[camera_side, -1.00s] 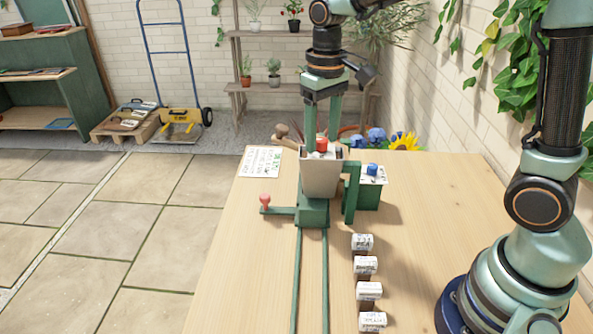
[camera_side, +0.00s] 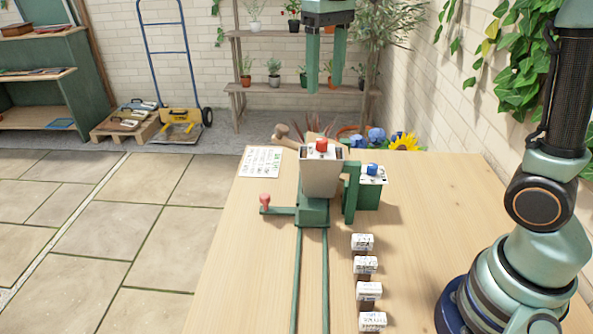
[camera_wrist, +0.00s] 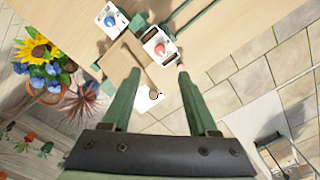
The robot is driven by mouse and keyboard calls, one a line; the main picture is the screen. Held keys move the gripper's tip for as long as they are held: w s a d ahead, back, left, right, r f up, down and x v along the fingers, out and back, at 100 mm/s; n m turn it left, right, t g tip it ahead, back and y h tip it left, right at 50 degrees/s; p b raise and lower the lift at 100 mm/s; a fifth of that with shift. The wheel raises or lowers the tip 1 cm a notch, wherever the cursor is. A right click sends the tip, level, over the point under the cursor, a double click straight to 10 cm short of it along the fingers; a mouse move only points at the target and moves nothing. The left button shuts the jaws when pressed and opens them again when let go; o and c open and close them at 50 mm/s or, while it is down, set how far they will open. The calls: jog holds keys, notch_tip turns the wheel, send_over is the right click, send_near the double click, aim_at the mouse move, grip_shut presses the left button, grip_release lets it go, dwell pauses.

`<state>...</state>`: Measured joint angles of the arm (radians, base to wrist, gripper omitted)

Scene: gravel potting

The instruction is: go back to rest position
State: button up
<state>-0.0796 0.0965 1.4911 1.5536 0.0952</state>
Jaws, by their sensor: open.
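My gripper (camera_side: 325,90) hangs high above the far end of the table in the side view. Its two green fingers point down, apart and with nothing between them. In the wrist view the open fingers of my gripper (camera_wrist: 155,75) frame the table's far edge. Below it in the side view stands a light grey pot-like container (camera_side: 320,178) with a red knob (camera_side: 321,145) at its top, on a green carriage (camera_side: 313,212). The red knob also shows in the wrist view (camera_wrist: 160,49).
A green box (camera_side: 368,196) with a blue knob (camera_side: 372,169) stands right of the container. Several white-labelled blocks (camera_side: 366,265) line the table (camera_side: 250,290) beside green rails (camera_side: 311,270). A red-tipped lever (camera_side: 265,199) sticks out left. A written card (camera_side: 260,161) lies at the back.

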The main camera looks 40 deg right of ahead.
jog(key=shift+s, duration=0.1)
jog(key=s+d+f+t, duration=0.3)
jog(key=s+f+t, duration=0.2)
jog(key=s, duration=0.5)
notch_tip(320, 180, down, 2)
jog(key=shift+s+f+t, duration=0.15)
jog(key=shift+f+t, duration=0.05)
jog(key=shift+t, duration=0.1)
jog(key=shift+c, duration=0.3)
